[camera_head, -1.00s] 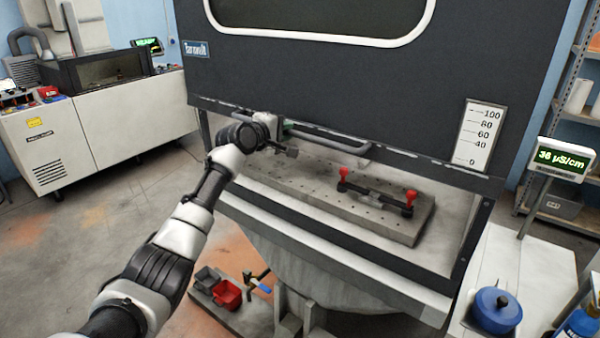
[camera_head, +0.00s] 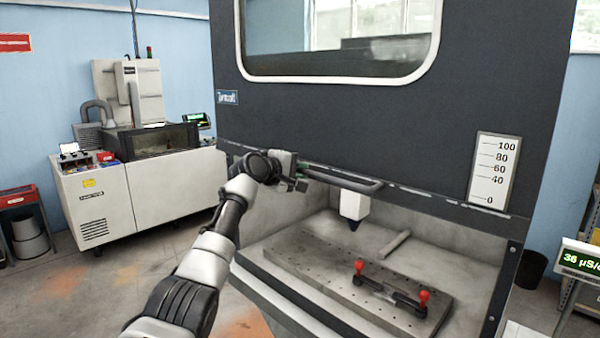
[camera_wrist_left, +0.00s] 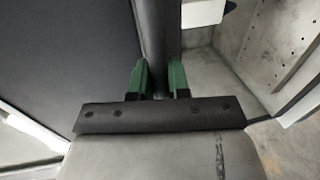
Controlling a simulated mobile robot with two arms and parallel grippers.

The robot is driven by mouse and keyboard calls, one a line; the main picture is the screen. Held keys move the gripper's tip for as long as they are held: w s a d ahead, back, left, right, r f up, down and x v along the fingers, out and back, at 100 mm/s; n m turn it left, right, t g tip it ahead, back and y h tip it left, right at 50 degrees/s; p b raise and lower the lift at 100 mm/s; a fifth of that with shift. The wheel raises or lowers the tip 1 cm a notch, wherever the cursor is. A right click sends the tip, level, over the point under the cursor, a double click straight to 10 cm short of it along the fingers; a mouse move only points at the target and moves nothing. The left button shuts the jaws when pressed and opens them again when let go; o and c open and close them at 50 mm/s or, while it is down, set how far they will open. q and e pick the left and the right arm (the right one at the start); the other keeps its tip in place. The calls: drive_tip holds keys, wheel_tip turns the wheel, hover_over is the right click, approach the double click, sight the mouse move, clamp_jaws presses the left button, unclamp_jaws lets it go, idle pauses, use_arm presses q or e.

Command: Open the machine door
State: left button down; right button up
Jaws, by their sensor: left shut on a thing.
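The machine door (camera_head: 400,120) is a large dark grey panel with a window, standing partly raised over the work chamber. Its handle, a dark horizontal bar (camera_head: 345,180), runs along the door's lower edge. My left gripper (camera_head: 298,180) is at the left end of this handle. In the left wrist view the green fingers of my left gripper (camera_wrist_left: 160,80) stand on either side of the dark handle bar (camera_wrist_left: 152,40), shut on it. My right gripper is not in view.
Below the door, the chamber holds a grey perforated plate (camera_head: 310,272) with a red-knobbed clamp fixture (camera_head: 388,293). A white tool head (camera_head: 353,206) hangs inside. A white scale plate (camera_head: 493,170) is on the door's right side. Another machine (camera_head: 140,190) stands at the left.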

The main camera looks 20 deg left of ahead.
use_arm(q)
drive_tip(key=shift+r, duration=0.15)
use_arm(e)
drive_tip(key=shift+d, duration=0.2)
use_arm(q)
drive_tip(key=c, duration=1.1)
unclamp_jaws()
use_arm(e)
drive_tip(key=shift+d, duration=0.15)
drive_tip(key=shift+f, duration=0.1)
use_arm(q)
drive_tip(key=b+v, duration=0.5)
drive_tip(key=v, duration=0.5)
drive_tip(key=shift+s+b, duration=0.3)
drive_tip(key=shift+s, duration=0.05)
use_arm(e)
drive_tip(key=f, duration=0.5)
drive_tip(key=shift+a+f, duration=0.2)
use_arm(q)
drive_tip(key=shift+a, duration=0.1)
